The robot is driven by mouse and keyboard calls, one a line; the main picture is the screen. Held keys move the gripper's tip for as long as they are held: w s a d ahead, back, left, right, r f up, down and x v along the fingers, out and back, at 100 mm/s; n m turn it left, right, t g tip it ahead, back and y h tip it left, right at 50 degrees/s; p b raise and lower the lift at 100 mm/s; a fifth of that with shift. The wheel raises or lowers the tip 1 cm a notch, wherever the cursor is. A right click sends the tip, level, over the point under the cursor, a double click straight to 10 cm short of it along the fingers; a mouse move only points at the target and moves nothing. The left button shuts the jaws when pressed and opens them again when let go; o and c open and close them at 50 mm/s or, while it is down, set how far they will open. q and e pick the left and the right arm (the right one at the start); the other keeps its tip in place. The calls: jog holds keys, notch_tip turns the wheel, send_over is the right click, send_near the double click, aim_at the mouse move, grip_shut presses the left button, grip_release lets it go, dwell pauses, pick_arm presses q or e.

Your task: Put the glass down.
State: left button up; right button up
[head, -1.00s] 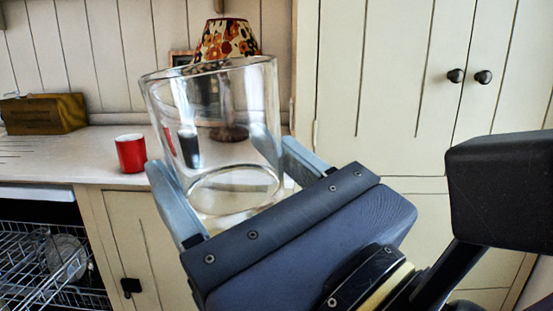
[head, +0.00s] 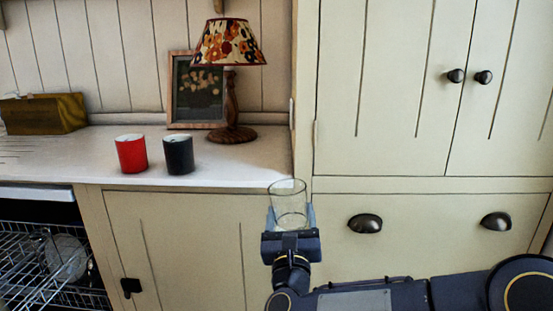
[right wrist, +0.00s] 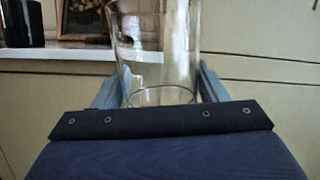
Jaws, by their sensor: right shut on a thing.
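A clear, upright glass (head: 288,199) is held in my right gripper (head: 290,222), in front of the cabinet at the counter's right end. The glass's rim is about level with the counter's front edge. In the right wrist view the glass (right wrist: 160,60) stands between the two grey fingers of the gripper (right wrist: 158,92), which are shut on it. The white counter (head: 90,168) is behind and to the left of the glass. My left gripper is not in view.
A red mug (head: 131,154) and a dark mug (head: 178,156) stand on the counter. Behind them are a framed picture (head: 180,105) and a lamp (head: 229,50). A wooden box (head: 44,114) is at the left. An open dishwasher rack (head: 40,265) is at the lower left. A tall cupboard (head: 400,90) borders the counter.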

jog(key=w+d+f, duration=0.1)
jog(key=d+f, duration=0.1)
jog(key=f, duration=0.8)
jog(key=w+d+f, duration=0.2)
jog(key=f, duration=0.9)
jog(key=s+d+f, duration=0.5)
jog(key=d, duration=0.3)
jog(key=s+d, duration=0.6)
jog(key=s, duration=0.2)
notch_tip(320, 180, up, 23)
jog(key=w+p, duration=0.3)
jog(key=p, duration=2.5)
jog(key=s+f, duration=0.4)
jog(key=f, duration=0.1)
jog(key=shift+s+a+f+y, duration=0.2)
jog(key=shift+s+a+y, duration=0.05)
jog(key=shift+a+y, duration=0.15)
jog(key=shift+a+r+n, duration=0.1)
jog(key=shift+r+n, duration=0.05)
jog(key=shift+n, duration=0.15)
